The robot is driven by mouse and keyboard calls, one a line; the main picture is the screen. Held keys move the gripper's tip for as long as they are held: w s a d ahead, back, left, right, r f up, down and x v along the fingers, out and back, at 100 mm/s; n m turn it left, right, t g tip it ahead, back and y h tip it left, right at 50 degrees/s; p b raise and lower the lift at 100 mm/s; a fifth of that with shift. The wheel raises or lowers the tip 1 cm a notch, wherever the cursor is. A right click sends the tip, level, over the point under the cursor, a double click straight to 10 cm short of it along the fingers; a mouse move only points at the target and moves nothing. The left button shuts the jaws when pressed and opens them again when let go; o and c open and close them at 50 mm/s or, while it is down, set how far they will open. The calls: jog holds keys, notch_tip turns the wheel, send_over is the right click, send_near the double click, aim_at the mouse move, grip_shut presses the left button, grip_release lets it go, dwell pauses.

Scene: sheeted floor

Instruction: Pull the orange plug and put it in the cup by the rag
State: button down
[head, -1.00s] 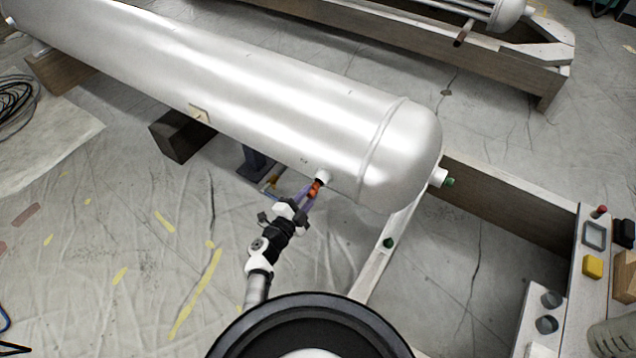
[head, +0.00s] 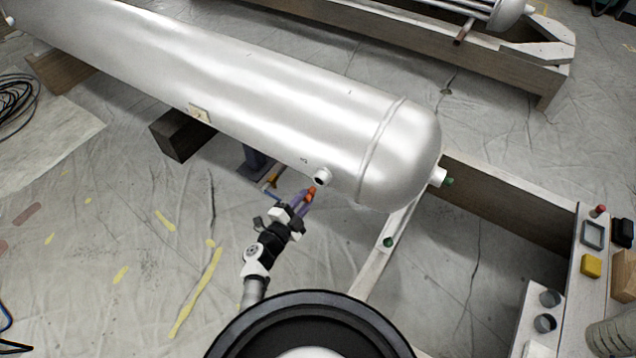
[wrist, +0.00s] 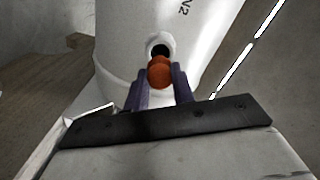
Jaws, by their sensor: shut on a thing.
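The orange plug (head: 310,191) is held between the purple fingers of my gripper (head: 305,199), just outside the open port (head: 322,176) on the side of the white tank. In the wrist view the orange plug (wrist: 160,74) sits between the fingertips, with the dark port hole (wrist: 159,47) just beyond it. Two small grey cups (head: 548,298) (head: 545,324) stand on the pale board at the lower right. A ribbed grey bundle (head: 612,336) lies right of them; I cannot tell whether it is the rag.
The white tank (head: 270,90) lies across the view on wooden supports. Green plugs show at its end (head: 449,182) and on the pale rail (head: 388,242). A yellow block (head: 592,266) and a square frame (head: 593,235) lie on the right board. Floor left of my arm is open.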

jog(key=shift+p+v, duration=0.35)
jog(key=shift+v, duration=1.65)
notch_tip(320, 180, up, 10)
jog(key=n+t+y+p, duration=0.2)
jog(key=n+t+y, duration=0.1)
jog(key=n+y, duration=0.15)
send_over(304, 200)
jog(key=shift+s+d+m+y, duration=0.2)
jog(key=shift+s+m+y, duration=0.15)
jog(key=shift+y, duration=0.1)
jog(key=shift+s, duration=0.1)
